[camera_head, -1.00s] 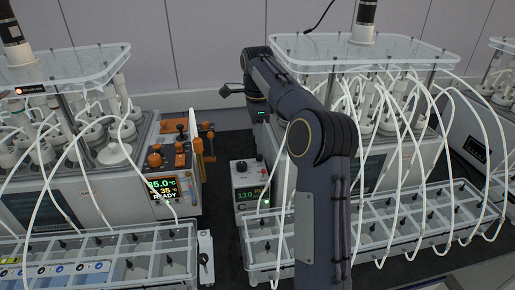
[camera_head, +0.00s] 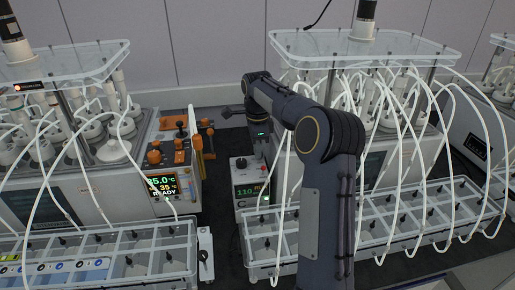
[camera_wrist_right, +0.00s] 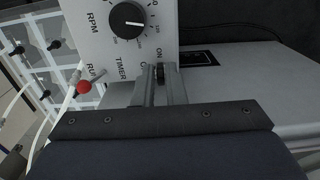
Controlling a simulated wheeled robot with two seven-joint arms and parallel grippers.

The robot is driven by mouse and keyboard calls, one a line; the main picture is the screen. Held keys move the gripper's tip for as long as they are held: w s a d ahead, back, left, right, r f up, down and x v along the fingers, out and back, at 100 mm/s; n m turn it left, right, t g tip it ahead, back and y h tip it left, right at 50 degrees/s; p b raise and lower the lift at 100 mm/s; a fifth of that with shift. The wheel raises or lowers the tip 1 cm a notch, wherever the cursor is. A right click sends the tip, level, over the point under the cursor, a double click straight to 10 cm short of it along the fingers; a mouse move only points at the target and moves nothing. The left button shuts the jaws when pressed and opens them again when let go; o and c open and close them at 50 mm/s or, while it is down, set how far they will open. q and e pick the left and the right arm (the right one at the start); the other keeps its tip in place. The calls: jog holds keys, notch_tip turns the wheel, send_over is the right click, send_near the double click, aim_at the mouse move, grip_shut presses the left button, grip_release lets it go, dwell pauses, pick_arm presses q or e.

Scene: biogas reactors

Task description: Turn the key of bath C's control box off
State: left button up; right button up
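Bath C's control box (camera_head: 250,185) is a small grey box with a green display and a letter C, standing between two baths. Its panel (camera_wrist_right: 95,35) fills the top of the right wrist view, with a black RPM dial (camera_wrist_right: 128,20), TIMER and ON lettering. A small dark key (camera_wrist_right: 160,74) sits below the ON mark. My right gripper (camera_wrist_right: 160,88) points at the panel, its two fingers a narrow gap apart on either side of the key. I cannot tell whether they touch it. In the head view the hand is over the box's back right. My left gripper is out of view.
Another bath with white tubes and a clear rack (camera_head: 400,220) stands close on the right. Bare dark bench shows between them.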

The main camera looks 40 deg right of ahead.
grip_shut()
jog(key=shift+n, duration=0.3)
jog(key=shift+r+n+p, duration=0.15)
jog(key=shift+n+p, duration=0.85)
jog(key=shift+n, duration=0.2)
jog(key=n+p, duration=0.2)
jog(key=n, duration=0.3)
jog(key=shift+s, duration=0.15)
jog(key=n+p, duration=0.1)
jog(key=n, duration=0.4)
jog(key=shift+s, duration=0.1)
jog(key=n+p, duration=0.1)
jog(key=n, duration=0.3)
jog(key=shift+d+n, duration=0.15)
jog(key=shift+n, duration=0.25)
